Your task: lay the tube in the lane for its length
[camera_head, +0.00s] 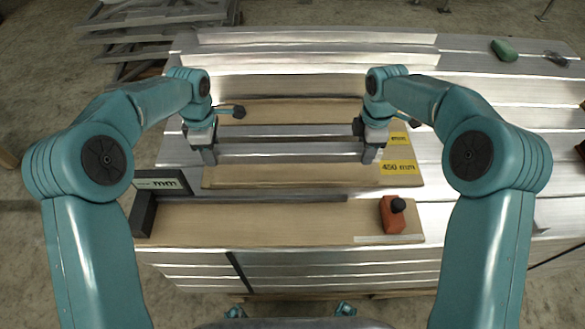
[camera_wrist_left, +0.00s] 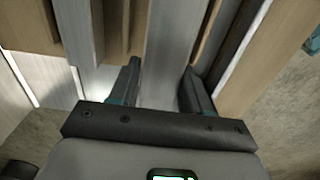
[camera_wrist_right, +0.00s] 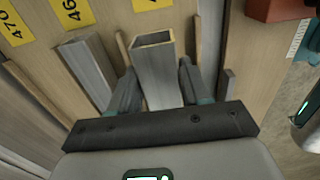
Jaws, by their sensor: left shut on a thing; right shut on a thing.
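A grey square aluminium tube (camera_head: 290,149) lies crosswise between my two grippers, over the wooden board with the yellow 450 label (camera_head: 400,168). My left gripper (camera_head: 208,157) is shut on its left end part; the tube also shows between the fingers in the left wrist view (camera_wrist_left: 174,50). My right gripper (camera_head: 369,155) is shut on its right part. In the right wrist view its open square end (camera_wrist_right: 154,72) sticks out past the fingers. I cannot tell whether the tube touches the board. Another grey tube (camera_head: 290,131) lies behind it, beside wooden strips.
A black gauge with an mm display (camera_head: 160,183) stands at the left of the front board (camera_head: 280,225). An orange box with a black knob (camera_head: 394,213) sits on that board's right. Labels 470 and 460 (camera_wrist_right: 73,13) show in the right wrist view. A green object (camera_head: 503,50) lies back right.

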